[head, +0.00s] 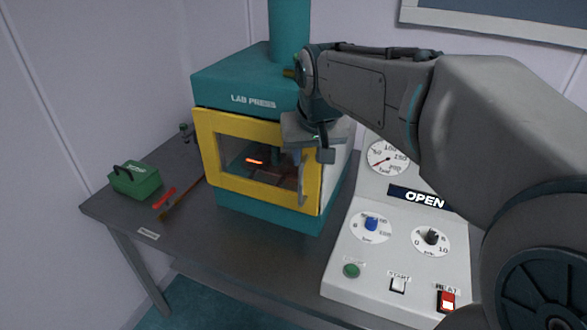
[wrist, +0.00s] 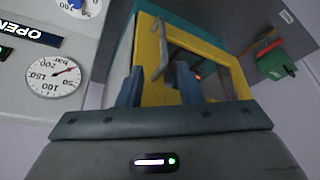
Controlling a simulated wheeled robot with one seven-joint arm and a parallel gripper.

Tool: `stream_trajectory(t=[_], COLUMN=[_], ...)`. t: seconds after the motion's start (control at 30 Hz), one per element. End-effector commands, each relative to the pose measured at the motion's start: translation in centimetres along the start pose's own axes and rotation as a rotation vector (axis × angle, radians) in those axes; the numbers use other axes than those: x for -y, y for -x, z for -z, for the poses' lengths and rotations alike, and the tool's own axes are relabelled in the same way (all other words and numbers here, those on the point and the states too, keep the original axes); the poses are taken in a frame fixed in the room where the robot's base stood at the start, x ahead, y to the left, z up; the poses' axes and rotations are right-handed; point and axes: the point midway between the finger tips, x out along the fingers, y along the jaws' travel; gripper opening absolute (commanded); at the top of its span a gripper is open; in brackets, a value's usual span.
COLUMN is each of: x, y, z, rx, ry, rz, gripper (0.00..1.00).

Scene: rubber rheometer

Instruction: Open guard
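The guard (head: 260,196) is a yellow frame with a clear window on the front of the teal lab press (head: 232,82). It looks closed, and a red glow shows behind the window. A grey bar handle (head: 302,185) stands upright on the guard's right side. My gripper (head: 310,150) is at the handle's upper part. In the wrist view, my gripper (wrist: 160,75) is open, with its two blue-grey fingers apart. The handle (wrist: 161,60) appears between the fingertips there, with gaps on both sides. I cannot tell how deep it sits between them.
A white control panel (head: 338,262) with dials, buttons and an "OPEN" display (head: 424,200) stands to the right of the press. A green box (head: 136,182), a red strip (head: 164,197) and a brush (head: 180,202) lie left on the grey table (head: 225,252). Table in front of the guard is clear.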

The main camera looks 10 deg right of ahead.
Motion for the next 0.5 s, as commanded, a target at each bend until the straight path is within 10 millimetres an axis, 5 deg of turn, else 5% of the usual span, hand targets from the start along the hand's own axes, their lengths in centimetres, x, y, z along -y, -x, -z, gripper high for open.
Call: stream_trajectory(t=[0.5], x=[0.2], y=[-10.3], z=[-0.1], rx=[0.006], ry=[0.005], rz=[0.001], gripper=[0.33])
